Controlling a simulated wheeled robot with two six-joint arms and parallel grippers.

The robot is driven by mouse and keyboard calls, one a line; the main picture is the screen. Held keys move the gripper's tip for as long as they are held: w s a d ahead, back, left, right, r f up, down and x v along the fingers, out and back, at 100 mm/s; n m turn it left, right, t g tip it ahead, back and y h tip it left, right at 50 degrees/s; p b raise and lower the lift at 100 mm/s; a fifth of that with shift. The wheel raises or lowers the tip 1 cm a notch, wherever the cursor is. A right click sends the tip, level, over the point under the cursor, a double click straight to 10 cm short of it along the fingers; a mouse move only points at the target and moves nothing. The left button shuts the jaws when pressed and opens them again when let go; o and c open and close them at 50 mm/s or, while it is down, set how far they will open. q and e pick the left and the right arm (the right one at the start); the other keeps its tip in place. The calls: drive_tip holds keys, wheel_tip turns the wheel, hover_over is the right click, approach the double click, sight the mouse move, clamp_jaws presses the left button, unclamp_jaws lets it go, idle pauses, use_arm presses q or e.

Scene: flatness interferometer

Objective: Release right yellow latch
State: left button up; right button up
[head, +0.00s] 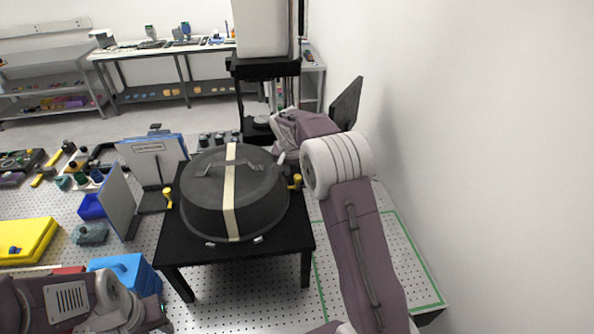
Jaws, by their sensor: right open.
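A dark round dome cover (192,200) with a cream strip and a top handle sits on a black table (192,254). The right yellow latch (296,182) stands upright at the cover's right edge. The left yellow latch (167,197) stands at its left edge. My right gripper (280,158) is open at the cover's back right, a little behind and above the right latch and apart from it. My own wrist hides much of this gripper. My left arm lies low at the bottom left; its fingers do not show.
A panel with a label (150,160) and a grey plate (117,201) stand left of the table. Blue (128,272) and yellow boxes (28,240) lie further left. A tall instrument column (264,66) rises behind. A white wall (480,130) bounds the right.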

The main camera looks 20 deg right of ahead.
sight(297, 177)
drive_tip(key=shift+p+x, duration=0.4)
drive_tip(key=shift+x, duration=0.85)
drive_tip(key=shift+w+d+f, duration=0.1)
drive_tip(key=shift+w+f, duration=0.05)
drive_tip(key=shift+f, duration=0.15)
drive_tip(key=shift+c, duration=0.6)
clamp_jaws()
use_arm(q)
drive_tip(key=shift+r, duration=0.8)
